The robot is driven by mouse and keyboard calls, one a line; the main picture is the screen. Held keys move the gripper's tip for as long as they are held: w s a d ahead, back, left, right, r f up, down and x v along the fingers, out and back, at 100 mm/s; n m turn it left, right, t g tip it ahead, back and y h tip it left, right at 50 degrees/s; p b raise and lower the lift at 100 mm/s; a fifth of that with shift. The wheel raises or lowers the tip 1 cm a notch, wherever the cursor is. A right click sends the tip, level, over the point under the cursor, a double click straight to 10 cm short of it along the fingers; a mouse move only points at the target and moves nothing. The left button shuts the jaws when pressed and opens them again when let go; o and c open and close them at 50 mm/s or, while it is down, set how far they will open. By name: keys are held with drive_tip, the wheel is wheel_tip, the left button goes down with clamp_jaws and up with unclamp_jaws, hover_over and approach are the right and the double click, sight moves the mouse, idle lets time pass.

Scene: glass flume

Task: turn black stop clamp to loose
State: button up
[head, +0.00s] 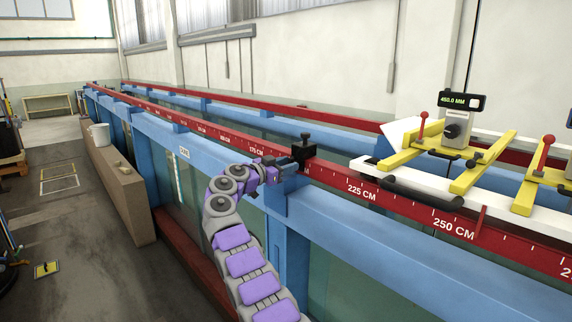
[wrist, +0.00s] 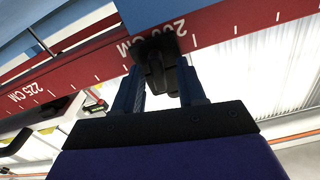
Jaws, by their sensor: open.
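The black stop clamp (head: 304,150) sits on the red graduated rail (head: 362,191), left of the 225 CM mark in the head view. A small knob stands on its top. In the wrist view, the black clamp (wrist: 154,62) is on the rail near the 200 CM mark, with a dark handle-like part pointing toward my gripper. My gripper (wrist: 157,85) is open, one finger on each side of that part; I cannot tell whether they touch it. In the head view my gripper (head: 283,168) is just left of the clamp, its fingers partly hidden.
A yellow-framed carriage (head: 450,155) with a gauge reading 450.0 MM stands on the rails to the right. The blue flume beam (head: 400,240) runs below the red rail. A white bucket (head: 99,136) stands on a brown ledge at left. The floor aisle (head: 80,240) at left is mostly clear.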

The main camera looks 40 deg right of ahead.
drive_tip(key=shift+d+f, duration=0.1)
drive_tip(key=shift+d, duration=0.2)
drive_tip(key=shift+a, duration=0.15)
clamp_jaws()
drive_tip(key=shift+n, duration=0.4)
drive_tip(key=shift+w+n+p, duration=0.1)
drive_tip(key=shift+n+p, duration=2.15)
drive_tip(key=shift+n, duration=4.35)
drive_tip(key=shift+f+n, duration=0.1)
drive_tip(key=shift+n, duration=0.2)
